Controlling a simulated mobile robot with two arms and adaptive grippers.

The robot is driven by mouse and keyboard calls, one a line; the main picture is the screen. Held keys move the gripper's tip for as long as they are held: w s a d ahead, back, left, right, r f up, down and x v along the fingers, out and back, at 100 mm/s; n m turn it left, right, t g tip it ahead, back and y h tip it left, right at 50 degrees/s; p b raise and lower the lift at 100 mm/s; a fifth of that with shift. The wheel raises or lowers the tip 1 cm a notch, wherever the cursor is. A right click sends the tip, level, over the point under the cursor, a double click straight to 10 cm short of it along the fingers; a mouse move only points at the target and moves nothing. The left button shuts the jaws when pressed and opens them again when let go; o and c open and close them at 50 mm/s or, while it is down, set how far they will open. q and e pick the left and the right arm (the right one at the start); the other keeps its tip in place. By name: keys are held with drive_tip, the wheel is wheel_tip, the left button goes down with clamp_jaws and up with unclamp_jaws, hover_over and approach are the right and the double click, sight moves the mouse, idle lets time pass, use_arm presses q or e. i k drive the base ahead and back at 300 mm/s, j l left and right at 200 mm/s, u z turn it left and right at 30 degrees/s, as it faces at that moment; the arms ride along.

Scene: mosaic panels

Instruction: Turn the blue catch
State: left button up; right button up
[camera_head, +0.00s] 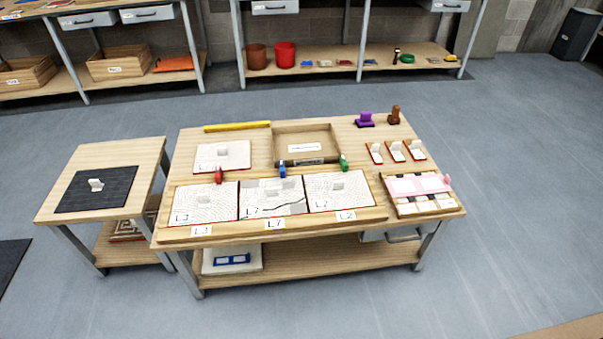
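The blue catch (282,171) stands at the back edge of the middle mosaic panel (262,188) on the wooden table (380,145). A red catch (219,175) stands at the back of the left panel (190,205) and a green catch (343,162) near the back of the right panel (325,200). The blue catch is too small to tell how it is turned. A dark bar (308,161) lies just behind it, between the blue and green catches. Neither of my grippers shows in the head view.
A shallow wooden tray (304,130) lies behind the panels, with a yellow bar (237,127) to its left. Small white tiles (396,151) and a pink-and-white board (420,184) lie right. A side table (130,155) stands left. Floor in front is clear.

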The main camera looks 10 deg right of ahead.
sight(281, 163)
drive_tip(key=i+j, duration=0.15)
drive_tip(key=i, duration=0.4)
drive_tip(key=i+j, duration=0.15)
drive_tip(key=i, duration=0.4)
